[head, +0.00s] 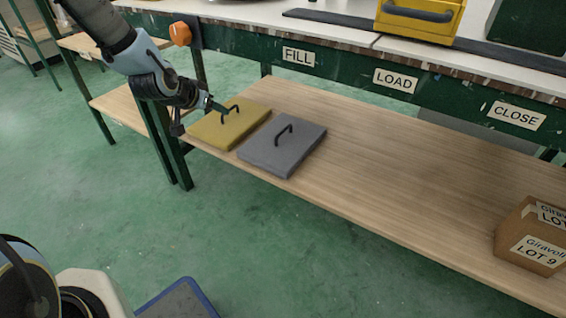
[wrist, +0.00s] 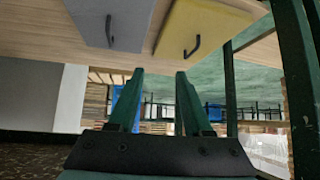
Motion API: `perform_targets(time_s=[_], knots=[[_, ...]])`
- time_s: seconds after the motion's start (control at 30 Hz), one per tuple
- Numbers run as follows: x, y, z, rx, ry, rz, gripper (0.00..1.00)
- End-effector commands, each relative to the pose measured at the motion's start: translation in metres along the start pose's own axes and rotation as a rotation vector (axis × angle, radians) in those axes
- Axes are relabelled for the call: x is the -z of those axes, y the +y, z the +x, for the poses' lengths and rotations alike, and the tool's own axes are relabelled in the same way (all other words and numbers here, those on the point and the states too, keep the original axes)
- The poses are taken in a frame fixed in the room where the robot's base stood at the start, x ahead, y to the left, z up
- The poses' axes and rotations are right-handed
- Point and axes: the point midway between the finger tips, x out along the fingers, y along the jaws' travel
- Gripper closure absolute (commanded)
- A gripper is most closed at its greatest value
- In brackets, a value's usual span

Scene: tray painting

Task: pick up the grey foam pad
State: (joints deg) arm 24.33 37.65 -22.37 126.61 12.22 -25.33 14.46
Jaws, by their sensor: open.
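The grey foam pad (head: 268,157) lies flat on the wooden lower shelf, with a dark handle on top. It also shows at the upper left of the wrist view (wrist: 88,18). A yellow pad (head: 222,131) with a similar handle lies close beside it on the left; in the wrist view it is at the upper right (wrist: 212,22). My gripper (head: 214,105) is near the far left part of the yellow pad, apart from the grey pad. In the wrist view its two green fingers (wrist: 158,75) stand apart with nothing between them.
A cardboard box (head: 528,238) stands at the shelf's right end. The shelf (head: 400,180) between it and the grey pad is clear. Above is a green-fronted bench (head: 345,72) with FILL, LOAD and CLOSE labels. An orange knob (head: 180,33) and a green leg are near my arm.

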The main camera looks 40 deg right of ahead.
Motion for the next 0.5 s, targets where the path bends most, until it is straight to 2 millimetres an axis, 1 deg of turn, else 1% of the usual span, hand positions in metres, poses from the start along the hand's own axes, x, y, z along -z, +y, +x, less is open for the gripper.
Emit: perform_targets(time_s=[0.03, 0.1, 0.2, 0.33, 0.4, 0.5], knots=[[-0.017, 0.019, 0.038, -0.033, 0.038, 0.021, 0.50], [-0.020, 0.042, 0.066, -0.070, 0.093, 0.047, 0.50], [-0.022, 0.070, 0.096, -0.111, 0.163, 0.073, 0.50], [-0.023, 0.096, 0.119, -0.148, 0.226, 0.093, 0.50], [-0.022, 0.103, 0.125, -0.159, 0.247, 0.098, 0.50], [-0.020, 0.110, 0.133, -0.166, 0.263, 0.100, 0.50]])
